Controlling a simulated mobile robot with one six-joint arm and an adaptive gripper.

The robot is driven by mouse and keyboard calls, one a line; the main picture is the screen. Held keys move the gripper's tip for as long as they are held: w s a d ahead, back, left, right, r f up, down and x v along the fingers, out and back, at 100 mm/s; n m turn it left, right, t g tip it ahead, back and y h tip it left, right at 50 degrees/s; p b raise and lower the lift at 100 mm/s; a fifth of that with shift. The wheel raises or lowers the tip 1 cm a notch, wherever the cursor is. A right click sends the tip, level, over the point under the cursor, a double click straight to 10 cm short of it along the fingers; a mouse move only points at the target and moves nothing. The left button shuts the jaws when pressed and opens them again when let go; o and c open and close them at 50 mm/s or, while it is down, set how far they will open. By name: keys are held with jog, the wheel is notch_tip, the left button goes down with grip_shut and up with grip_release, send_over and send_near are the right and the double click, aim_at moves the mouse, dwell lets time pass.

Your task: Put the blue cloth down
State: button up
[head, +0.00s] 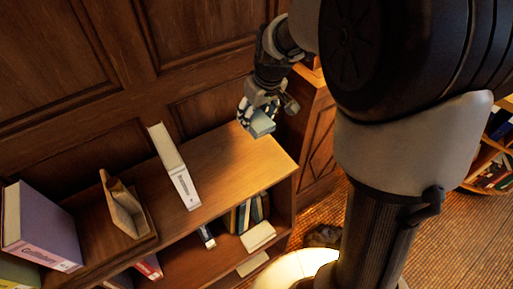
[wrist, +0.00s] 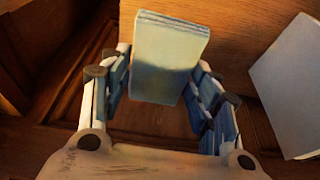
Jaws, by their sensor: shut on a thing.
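The blue cloth (head: 262,124) is a small, pale blue, folded block between the fingers of my gripper (head: 257,109). In the wrist view the cloth (wrist: 168,60) stands up between the finger pads, with layered edges at its top. My gripper (wrist: 163,95) is shut on it. In the head view the cloth appears over the right end of the wooden bookcase top (head: 247,158). Whether its underside touches the wood cannot be told.
Farther left are an open wooden holder (head: 124,207) and a purple book (head: 40,226). Bare wood lies between the white book and the right end. Panelled wall stands behind.

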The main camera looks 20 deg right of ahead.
aim_at(264, 126)
notch_tip(264, 126, down, 14)
jog(key=b, duration=0.3)
jog(key=shift+r+b, duration=0.25)
jog(key=shift+b, duration=0.1)
jog(key=shift+f, duration=0.1)
jog(key=o, duration=0.9)
jog(key=shift+o, duration=0.2)
jog(key=p+v, duration=0.3)
jog(key=v, duration=0.9)
jog(key=shift+r, duration=0.2)
jog(key=s+r+m, duration=0.1)
jog(key=s+r, duration=0.2)
jog(key=s, duration=0.5)
jog(key=s+r+m+t, duration=0.1)
jog(key=s+r, duration=0.2)
jog(key=s, duration=0.5)
jog(key=s+a+r+m+h, duration=0.1)
jog(key=s+r, duration=0.3)
jog(key=s, duration=0.4)
jog(key=shift+m, duration=0.3)
